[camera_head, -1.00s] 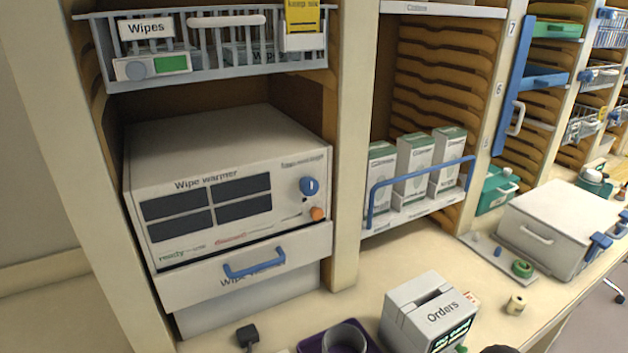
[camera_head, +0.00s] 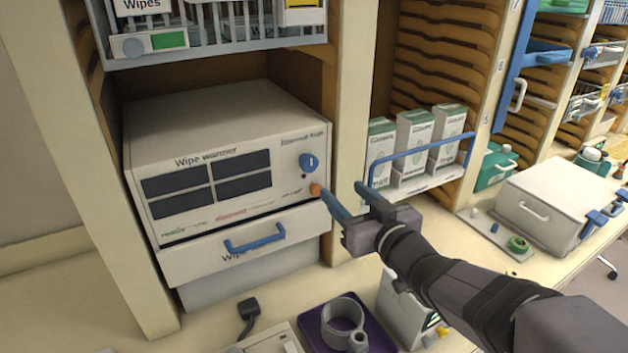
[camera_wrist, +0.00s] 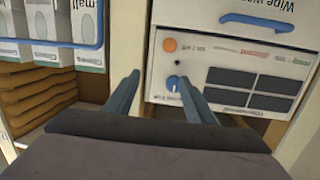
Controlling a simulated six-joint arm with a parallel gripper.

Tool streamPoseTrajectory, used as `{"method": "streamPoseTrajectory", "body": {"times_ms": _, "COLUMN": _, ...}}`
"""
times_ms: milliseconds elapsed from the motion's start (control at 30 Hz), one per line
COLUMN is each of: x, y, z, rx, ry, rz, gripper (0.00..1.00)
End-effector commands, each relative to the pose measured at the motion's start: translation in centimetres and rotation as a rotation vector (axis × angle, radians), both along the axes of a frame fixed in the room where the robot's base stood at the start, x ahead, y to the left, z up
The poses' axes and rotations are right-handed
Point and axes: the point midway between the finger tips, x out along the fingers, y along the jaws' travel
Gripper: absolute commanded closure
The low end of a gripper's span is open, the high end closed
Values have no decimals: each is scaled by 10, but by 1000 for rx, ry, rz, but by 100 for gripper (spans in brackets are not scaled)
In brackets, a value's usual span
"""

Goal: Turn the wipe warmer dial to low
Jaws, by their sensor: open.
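The wipe warmer (camera_head: 225,120) is a cream box in the cabinet bay, with four dark panels on its front. Its blue dial (camera_head: 308,162) with a white mark is on the right of the front, above an orange knob (camera_head: 316,190). In the wrist view the picture is upside down: the blue dial (camera_wrist: 174,83) shows beside a fingertip, the orange knob (camera_wrist: 169,45) above it. My gripper (camera_head: 345,200) is open and empty, in front of the warmer's right side, lower than the dial. I see no contact with the dial; the depth gap is unclear.
A drawer with a blue handle (camera_head: 254,238) is under the warmer. A cabinet post (camera_head: 350,90) stands right of it, then a shelf of boxes (camera_head: 416,145) behind a blue rail. A wire basket (camera_head: 215,35) hangs above. A purple tray (camera_head: 320,335) sits on the counter below.

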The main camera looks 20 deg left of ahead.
Motion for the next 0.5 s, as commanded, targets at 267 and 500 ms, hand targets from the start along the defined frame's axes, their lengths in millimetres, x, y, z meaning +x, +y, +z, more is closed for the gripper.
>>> {"method": "streamPoseTrajectory", "body": {"times_ms": 267, "x": -13, "y": 28, "z": 25, "rx": 56, "ry": -104, "rz": 99, "gripper": 50}}
{"method": "streamPoseTrajectory", "body": {"times_ms": 500, "x": -7, "y": 33, "z": 26, "rx": 57, "ry": -102, "rz": 98, "gripper": 50}}
